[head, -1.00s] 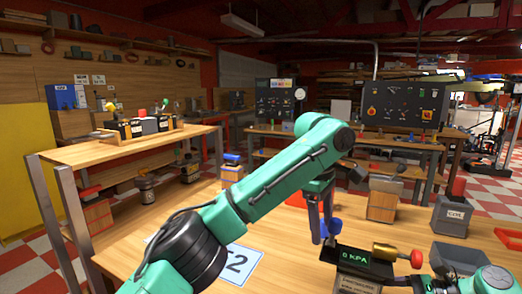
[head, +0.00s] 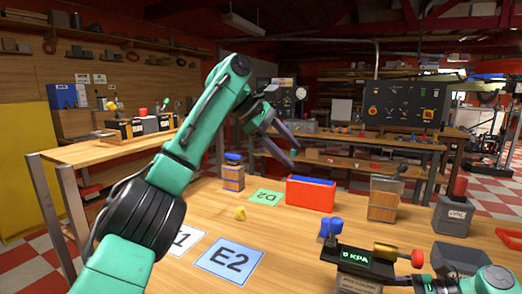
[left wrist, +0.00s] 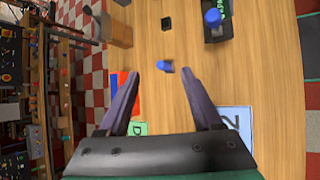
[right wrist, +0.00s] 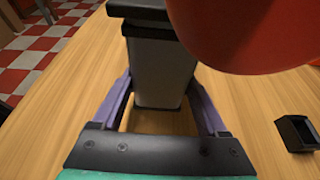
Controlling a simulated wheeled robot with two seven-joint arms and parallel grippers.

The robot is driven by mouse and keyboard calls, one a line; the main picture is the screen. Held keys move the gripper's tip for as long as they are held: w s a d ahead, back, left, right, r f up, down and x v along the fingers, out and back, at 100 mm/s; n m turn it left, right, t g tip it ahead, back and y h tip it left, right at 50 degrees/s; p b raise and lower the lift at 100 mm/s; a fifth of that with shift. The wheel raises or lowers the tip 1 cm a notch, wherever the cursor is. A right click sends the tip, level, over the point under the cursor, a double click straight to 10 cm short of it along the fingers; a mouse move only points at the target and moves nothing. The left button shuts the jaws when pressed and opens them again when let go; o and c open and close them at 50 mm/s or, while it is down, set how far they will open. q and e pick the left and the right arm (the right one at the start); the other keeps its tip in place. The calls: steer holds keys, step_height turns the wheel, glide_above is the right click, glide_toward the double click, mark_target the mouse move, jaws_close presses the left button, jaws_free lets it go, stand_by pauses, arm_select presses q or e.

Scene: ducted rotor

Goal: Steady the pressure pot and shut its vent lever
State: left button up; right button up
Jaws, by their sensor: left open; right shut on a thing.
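The pressure pot (head: 352,257) stands at the lower right of the head view, its dark top showing "0 KPA". A brass-coloured cylinder (head: 385,249) with a red knob (head: 417,259) sits at its top. In the right wrist view my right gripper (right wrist: 157,98) is shut on the pot's grey body (right wrist: 160,70); a large red shape (right wrist: 250,30) hides part of it. My left gripper (head: 294,155) is open and empty, raised above the table, left of and beyond the pot. In the left wrist view the pot's dark top (left wrist: 220,33) shows a blue knob (left wrist: 212,17).
A blue piece (head: 331,227) is by the pot's far left corner. An E2 card (head: 228,262) lies in front.

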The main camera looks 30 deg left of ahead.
arm_select(q)
steer(key=w+a+r+n+t, duration=0.2)
steer(key=w+a+r+t, duration=0.2)
steer(key=a, duration=0.5)
step_height(320, 180, up, 2)
steer(key=shift+w+a+r+t, duration=0.1)
steer(key=shift+w+a+t, duration=0.25)
steer(key=shift+t, duration=0.65)
steer(key=shift+d+h, duration=0.15)
steer(key=shift+h, duration=0.15)
